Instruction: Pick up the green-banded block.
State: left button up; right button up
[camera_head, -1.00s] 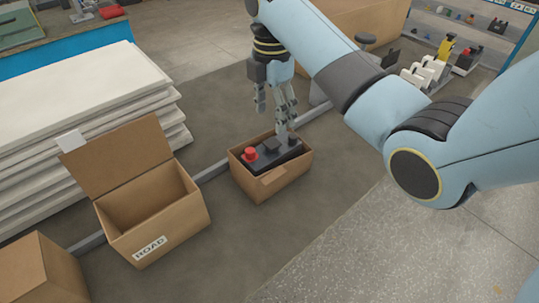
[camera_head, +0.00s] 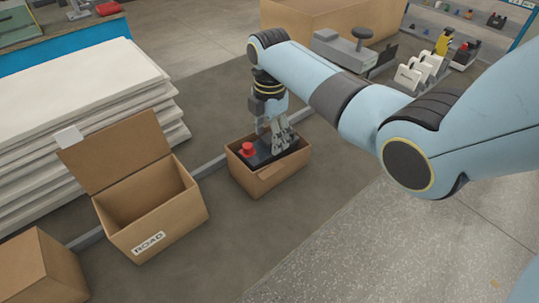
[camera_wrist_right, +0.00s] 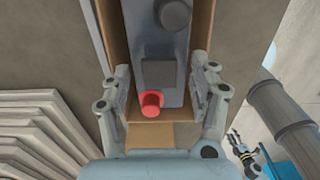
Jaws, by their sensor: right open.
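I see no green band in any view. In the head view, a dark block (camera_head: 258,156) with a red knob (camera_head: 247,148) on its left end lies in a small open carton (camera_head: 268,185). My right gripper (camera_head: 273,143) points down into that carton, over the block. In the right wrist view its open fingers (camera_wrist_right: 164,92) stand on either side of the grey block (camera_wrist_right: 160,40), beside the carton walls; contact is unclear. The red knob (camera_wrist_right: 151,105) and a dark square pad show between them. My left gripper (camera_wrist_right: 242,150) appears small at the lower right there.
An open carton marked ROAD (camera_head: 150,225) stands left of the small carton, with another carton (camera_head: 40,270) farther left. Stacked white slabs (camera_head: 85,90) lie behind. A large brown box (camera_head: 320,20) stands at the back.

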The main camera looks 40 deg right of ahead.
jog(key=shift+c, duration=0.7)
grip_shut()
pick_arm(q)
jog(key=shift+s, duration=0.1)
pick_arm(e)
jog(key=shift+w+r, duration=0.15)
jog(key=shift+r, duration=0.05)
